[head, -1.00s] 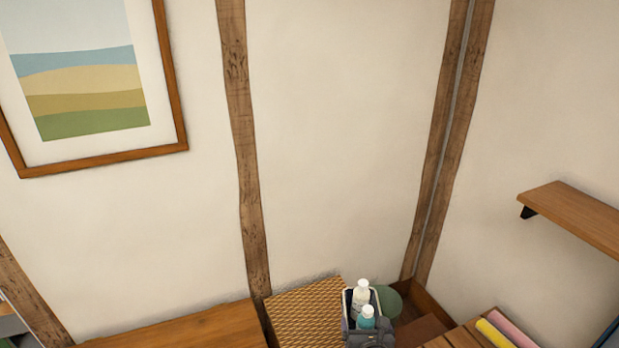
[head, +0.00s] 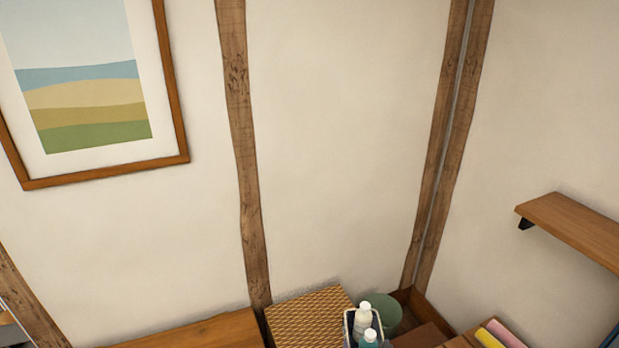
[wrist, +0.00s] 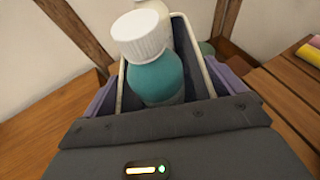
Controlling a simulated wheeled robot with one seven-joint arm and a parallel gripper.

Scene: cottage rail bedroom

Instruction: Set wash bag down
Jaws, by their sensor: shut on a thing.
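The wash bag (head: 348,325) is an open, dark-sided holder with a pale rim at the bottom edge of the head view. It also fills the upper middle of the wrist view (wrist: 189,60). A white bottle (head: 363,318) and a teal bottle with a white cap (wrist: 157,78) stand upright inside it. My gripper (wrist: 165,92) is shut on the bag, its purple-grey fingers along both sides. The bag's underside is hidden, so I cannot tell whether it touches anything below.
A woven box top (head: 308,316) lies left of the bag, with a wooden surface (head: 200,334) further left. A green round object (head: 385,312) is behind the bag. A slatted wooden top (head: 462,342) with yellow and pink rolls is at right. A wall shelf (head: 572,228) juts out above.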

